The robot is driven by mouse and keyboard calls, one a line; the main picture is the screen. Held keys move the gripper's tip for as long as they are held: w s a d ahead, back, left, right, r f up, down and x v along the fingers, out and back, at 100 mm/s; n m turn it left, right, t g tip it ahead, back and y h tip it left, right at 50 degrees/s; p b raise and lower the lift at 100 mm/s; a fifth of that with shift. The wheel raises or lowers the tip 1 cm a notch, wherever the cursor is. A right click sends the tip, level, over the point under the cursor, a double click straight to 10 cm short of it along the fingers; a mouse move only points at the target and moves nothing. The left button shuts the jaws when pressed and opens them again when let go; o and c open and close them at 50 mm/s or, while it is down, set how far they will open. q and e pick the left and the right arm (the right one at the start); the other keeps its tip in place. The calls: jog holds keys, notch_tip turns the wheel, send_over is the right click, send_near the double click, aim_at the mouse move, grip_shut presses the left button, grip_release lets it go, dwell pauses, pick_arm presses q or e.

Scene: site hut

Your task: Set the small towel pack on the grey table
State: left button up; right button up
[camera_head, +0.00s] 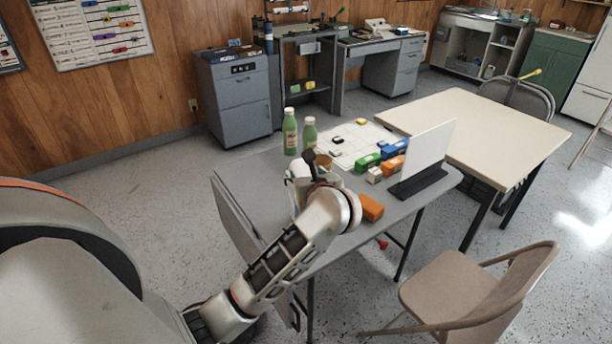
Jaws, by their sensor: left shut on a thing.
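The grey table (268,186) stands in the middle of the view. My left arm reaches over it from the lower left. My left gripper (311,166) is above the table's left part, just in front of two green bottles. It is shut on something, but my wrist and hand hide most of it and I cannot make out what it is. I cannot pick out the small towel pack for certain. An orange block (370,207) lies on the table just right of my wrist. My right gripper is not in view.
The green bottles (290,132) stand at the table's far left edge. A white sheet (350,142), green, blue and orange packs and a white upright board (427,150) fill the far and right parts. A cream table (480,125) adjoins; a folding chair (455,288) stands at the front right.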

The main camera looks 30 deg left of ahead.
pick_arm(q)
jog(key=o, duration=1.9)
